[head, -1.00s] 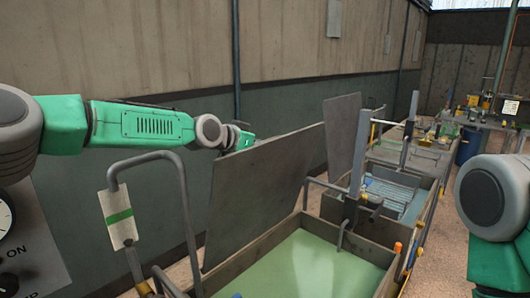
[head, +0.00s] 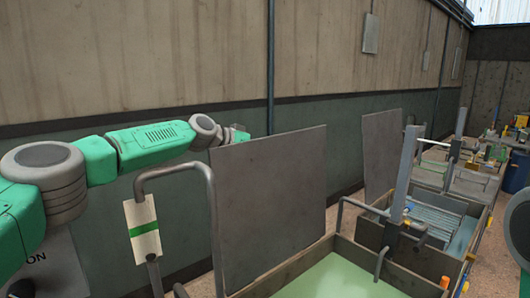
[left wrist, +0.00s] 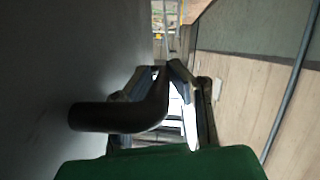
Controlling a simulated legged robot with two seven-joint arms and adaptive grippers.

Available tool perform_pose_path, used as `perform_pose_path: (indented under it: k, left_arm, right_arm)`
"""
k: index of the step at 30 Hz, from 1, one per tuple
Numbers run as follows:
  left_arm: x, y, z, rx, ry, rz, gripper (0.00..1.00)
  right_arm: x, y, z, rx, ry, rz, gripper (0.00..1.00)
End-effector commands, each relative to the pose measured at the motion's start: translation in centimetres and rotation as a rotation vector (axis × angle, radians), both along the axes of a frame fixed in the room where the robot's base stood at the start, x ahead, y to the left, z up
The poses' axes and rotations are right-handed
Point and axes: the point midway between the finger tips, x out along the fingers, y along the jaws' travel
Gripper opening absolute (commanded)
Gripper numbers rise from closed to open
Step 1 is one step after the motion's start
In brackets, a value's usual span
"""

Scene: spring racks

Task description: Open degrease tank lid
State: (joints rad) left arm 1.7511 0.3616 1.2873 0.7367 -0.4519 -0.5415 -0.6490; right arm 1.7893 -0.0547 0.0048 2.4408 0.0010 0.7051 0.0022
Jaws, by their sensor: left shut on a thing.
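The degrease tank lid (head: 268,205) is a large flat grey panel standing about upright at the left side of a tank (head: 350,275) with pale green liquid. My left gripper (head: 240,136) is at the lid's upper edge, mostly hidden behind the panel. In the left wrist view my left gripper (left wrist: 166,82) is shut on a dark bent bar handle (left wrist: 100,117), beside the lid's grey face (left wrist: 60,55). My right gripper is not in view; only a bit of my right arm shows at the right edge.
A grey upright post (head: 404,175) rises beyond the tank. Another raised panel (head: 381,153) and several tanks lie farther back. The wall (head: 150,60) runs close behind my left arm.

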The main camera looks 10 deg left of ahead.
Motion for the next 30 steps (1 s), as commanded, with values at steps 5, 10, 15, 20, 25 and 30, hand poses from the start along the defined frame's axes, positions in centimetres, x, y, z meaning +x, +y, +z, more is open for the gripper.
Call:
perform_pose_path:
  k: [5, 10, 15, 20, 25, 30]
  left_arm:
    - [0.0, -0.3, 0.4, -0.006, -0.007, 0.001, 0.0]
    - [0.0, -0.3, 0.5, -0.006, -0.007, 0.0, 0.32]
    - [-0.1, -0.2, 0.4, -0.003, -0.007, 0.0, 0.34]
    - [-0.1, 0.1, 0.7, -0.004, -0.007, 0.0, 0.34]
    - [0.0, 0.1, 2.9, -0.002, -0.009, 0.002, 0.34]
    - [0.3, 0.0, 6.4, -0.004, -0.008, 0.003, 0.34]
  right_arm:
    - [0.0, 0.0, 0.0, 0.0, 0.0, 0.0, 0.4]
    - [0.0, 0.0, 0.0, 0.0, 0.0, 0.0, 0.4]
    - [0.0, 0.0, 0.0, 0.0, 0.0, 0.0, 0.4]
    - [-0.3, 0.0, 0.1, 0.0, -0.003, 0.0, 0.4]
    - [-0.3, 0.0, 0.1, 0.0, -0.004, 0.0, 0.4]
    - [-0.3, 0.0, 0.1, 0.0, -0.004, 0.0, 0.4]
